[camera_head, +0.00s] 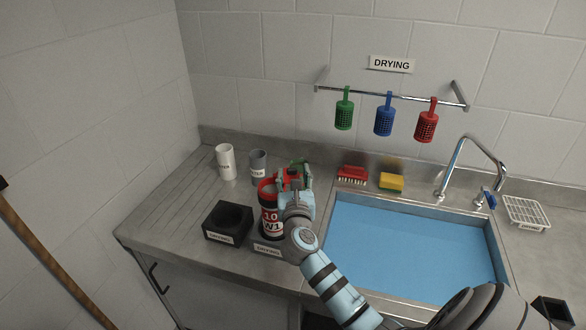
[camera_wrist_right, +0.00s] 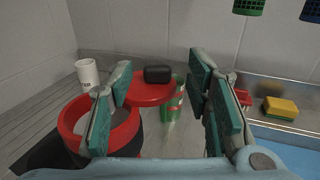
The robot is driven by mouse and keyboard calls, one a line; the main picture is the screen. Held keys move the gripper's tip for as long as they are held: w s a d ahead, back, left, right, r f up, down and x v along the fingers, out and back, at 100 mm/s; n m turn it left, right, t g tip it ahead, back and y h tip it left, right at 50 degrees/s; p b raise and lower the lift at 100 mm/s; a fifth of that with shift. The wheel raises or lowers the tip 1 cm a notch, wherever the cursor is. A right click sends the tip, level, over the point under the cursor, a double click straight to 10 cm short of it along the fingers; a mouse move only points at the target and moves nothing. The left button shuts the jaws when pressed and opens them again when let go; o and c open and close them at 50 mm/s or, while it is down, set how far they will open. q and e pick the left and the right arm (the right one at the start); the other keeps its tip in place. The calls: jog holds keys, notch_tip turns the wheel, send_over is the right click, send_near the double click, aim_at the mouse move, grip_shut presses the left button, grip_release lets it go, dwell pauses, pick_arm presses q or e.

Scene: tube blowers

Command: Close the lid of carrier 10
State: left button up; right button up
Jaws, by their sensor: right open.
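Carrier 10 (camera_head: 268,219) is a red and black upright cylinder marked "10 W1", left of the sink. In the right wrist view its red rim (camera_wrist_right: 72,128) surrounds an open mouth. Its lid (camera_wrist_right: 150,92), a red disc with a black knob (camera_wrist_right: 158,74), is swung to the side, off the mouth. My right gripper (camera_head: 291,176) is over the carrier's right side, partly hiding it. In the wrist view its teal fingers (camera_wrist_right: 162,78) are spread, with the lid showing between and beyond them. I cannot tell whether a finger touches the lid. My left gripper is not in view.
A black square holder (camera_head: 228,222) stands left of the carrier. White (camera_head: 226,162) and grey (camera_head: 258,164) cups stand behind. A red brush (camera_head: 352,174), yellow sponge (camera_head: 391,182) and blue sink (camera_head: 405,245) are to the right.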

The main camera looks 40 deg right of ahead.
aim_at(292, 171)
jog(key=x, duration=0.2)
jog(key=shift+w+d, duration=0.15)
jog(key=shift+w, duration=0.2)
jog(key=shift+w+d+f, duration=0.15)
jog(key=shift+w+d, duration=0.05)
jog(key=shift+w, duration=0.3)
jog(key=shift+s, duration=0.15)
jog(key=shift+c, duration=1.2)
grip_shut()
